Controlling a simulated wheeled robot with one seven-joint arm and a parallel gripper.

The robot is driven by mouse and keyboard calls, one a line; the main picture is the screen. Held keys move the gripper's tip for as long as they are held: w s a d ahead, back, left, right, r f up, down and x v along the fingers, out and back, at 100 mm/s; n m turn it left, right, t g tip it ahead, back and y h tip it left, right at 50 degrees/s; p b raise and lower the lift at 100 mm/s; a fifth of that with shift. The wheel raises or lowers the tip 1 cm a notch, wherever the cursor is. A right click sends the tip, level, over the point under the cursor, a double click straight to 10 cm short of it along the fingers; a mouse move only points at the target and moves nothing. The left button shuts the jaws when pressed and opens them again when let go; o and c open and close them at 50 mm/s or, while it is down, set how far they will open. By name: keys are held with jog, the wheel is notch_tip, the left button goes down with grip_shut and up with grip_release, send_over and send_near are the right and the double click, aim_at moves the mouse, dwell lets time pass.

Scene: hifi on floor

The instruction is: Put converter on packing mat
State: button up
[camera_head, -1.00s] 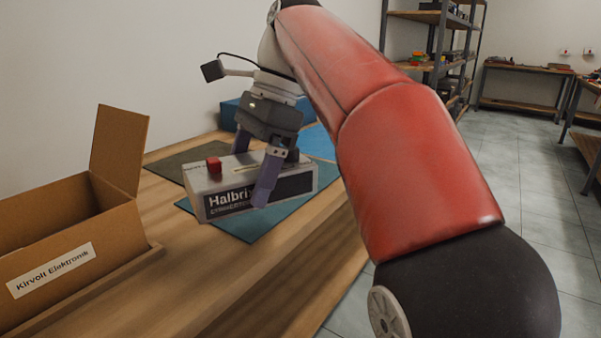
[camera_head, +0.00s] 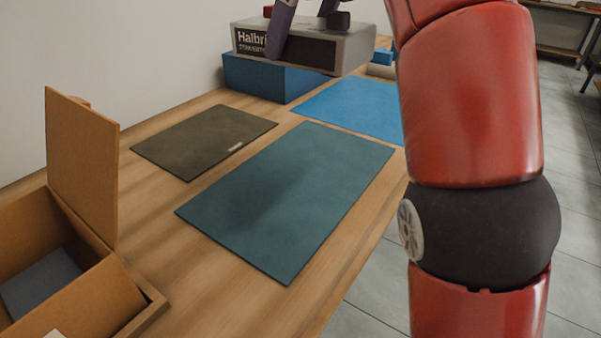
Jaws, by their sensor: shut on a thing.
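A soft shadow lies on the teal mat (camera_head: 330,160) in the middle of the table. A dark olive mat (camera_head: 195,140) with a small unreadable tag lies to its left, and a bright blue mat (camera_head: 365,105) behind it. I cannot tell which is the packing mat. All three look empty.
An open cardboard box (camera_head: 85,170) with a raised flap stands at the left, a grey-blue piece inside. A blue box (camera_head: 265,78) stands at the back by the wall. My red arm hides the right. Bare wood (camera_head: 170,225) lies between box and mats.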

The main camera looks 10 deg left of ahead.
jog(key=shift+s+a+r, duration=0.1)
jog(key=shift+a, duration=0.1)
jog(key=shift+f, duration=0.55)
notch_tip(320, 180, down, 19)
jog(key=b, duration=0.6)
jog(key=shift+r, duration=0.15)
jog(key=shift+f+b, duration=0.2)
jog(key=shift+b, duration=0.1)
jog(key=o, duration=1.5)
